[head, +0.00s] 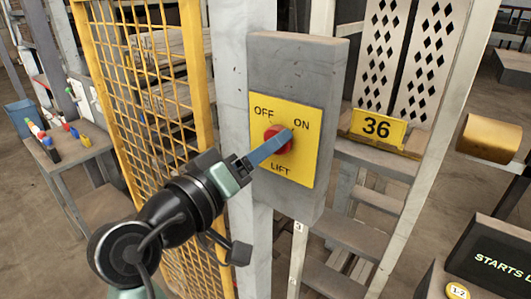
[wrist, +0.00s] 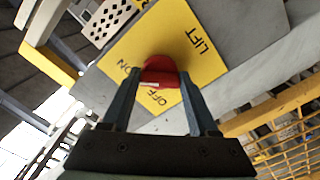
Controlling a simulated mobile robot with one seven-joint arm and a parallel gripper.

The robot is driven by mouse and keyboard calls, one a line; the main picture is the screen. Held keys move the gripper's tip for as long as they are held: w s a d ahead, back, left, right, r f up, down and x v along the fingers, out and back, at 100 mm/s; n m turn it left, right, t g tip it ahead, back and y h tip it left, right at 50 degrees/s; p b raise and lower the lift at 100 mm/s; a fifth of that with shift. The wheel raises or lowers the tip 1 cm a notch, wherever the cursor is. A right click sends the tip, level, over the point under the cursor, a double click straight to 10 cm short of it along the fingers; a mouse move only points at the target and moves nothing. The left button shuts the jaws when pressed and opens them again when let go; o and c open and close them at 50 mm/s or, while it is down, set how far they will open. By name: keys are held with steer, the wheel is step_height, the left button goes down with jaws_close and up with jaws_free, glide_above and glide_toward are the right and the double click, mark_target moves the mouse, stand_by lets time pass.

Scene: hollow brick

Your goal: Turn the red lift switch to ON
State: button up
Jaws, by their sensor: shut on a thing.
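The red lift switch (head: 271,133) is a round knob on a yellow plate (head: 301,165) marked OFF at upper left, ON at upper right and LIFT below. My gripper (head: 285,140) reaches in from the lower left, its blue-grey fingers at the knob and partly covering it. In the wrist view the red knob (wrist: 163,71) sits between the two fingertips (wrist: 158,78), and the gripper is shut on it. A pale mark on the knob's edge lies near the ON and OFF lettering; its exact setting is hard to tell.
The plate is on a grey box (head: 325,75) fixed to a pale post. A yellow mesh guard (head: 165,110) stands close left of it. A table (head: 62,152) with small coloured items stands far left.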

stand_by(0.3)
steer(key=o, duration=1.4)
steer(key=b+v, duration=0.2)
steer(key=v, duration=1.1)
